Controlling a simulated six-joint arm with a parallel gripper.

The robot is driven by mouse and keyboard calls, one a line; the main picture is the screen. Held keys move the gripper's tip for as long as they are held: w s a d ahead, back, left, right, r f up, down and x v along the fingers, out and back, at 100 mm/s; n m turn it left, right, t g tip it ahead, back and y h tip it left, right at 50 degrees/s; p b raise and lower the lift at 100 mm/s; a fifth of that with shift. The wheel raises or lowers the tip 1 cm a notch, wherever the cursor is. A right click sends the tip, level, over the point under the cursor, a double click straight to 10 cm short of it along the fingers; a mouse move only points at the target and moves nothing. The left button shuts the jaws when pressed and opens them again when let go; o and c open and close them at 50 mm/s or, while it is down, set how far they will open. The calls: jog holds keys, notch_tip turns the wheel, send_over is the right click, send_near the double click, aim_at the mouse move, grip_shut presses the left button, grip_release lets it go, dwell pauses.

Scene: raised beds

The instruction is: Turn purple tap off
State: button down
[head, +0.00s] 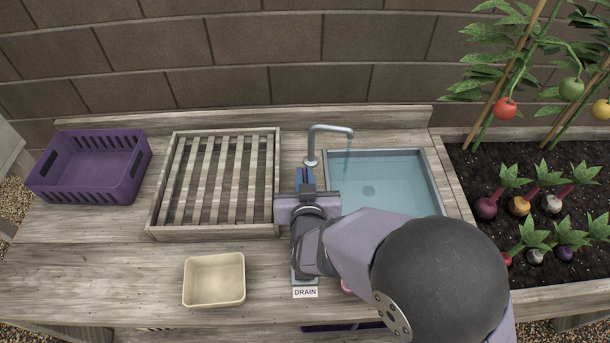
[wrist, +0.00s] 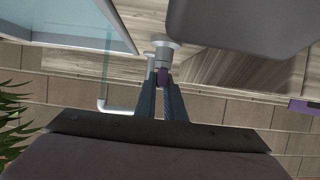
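The metal tap (head: 330,129) arches over the left side of the sink (head: 415,165), and a thin stream of water (head: 348,157) falls from its spout. In the wrist view, the spout (wrist: 116,107) and the pale round tap base (wrist: 160,42) show. In the head view, my gripper (head: 305,180) is just below the tap base and hides the handle.
A slatted rack (head: 160,190) and a purple crate (head: 88,195) are at the left. A cream tub (head: 214,297) stands in front. A DRAIN label (head: 305,292) is beside a partly hidden pink thing (head: 346,286). A soil bed (head: 470,160) with vegetables is at the right.

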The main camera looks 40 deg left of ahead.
jog(key=shift+s+r+m+h+p, duration=0.1)
jog(key=shift+m+h+p, duration=0.2)
jog(key=shift+p, duration=0.3)
jog(key=shift+r+m+t+h+p, duration=0.1)
jog(key=shift+m+t+h+p, duration=0.7)
jog(key=shift+p, duration=0.45)
jog(key=m+t+h+p, duration=0.1)
jog(key=m+h+p, duration=0.1)
jog(key=shift+p, duration=0.4)
jog(key=m+t+h+p, duration=0.1)
jog(key=m+h, duration=0.1)
jog(key=h, duration=0.1)
jog(key=shift+m, duration=0.4)
jog(key=shift+f+m+h, duration=0.2)
jog(key=shift+m+h, duration=0.7)
jog(key=shift+h, duration=0.2)
jog(key=c, duration=1.8)
grip_release()
jog(key=shift+c, duration=0.2)
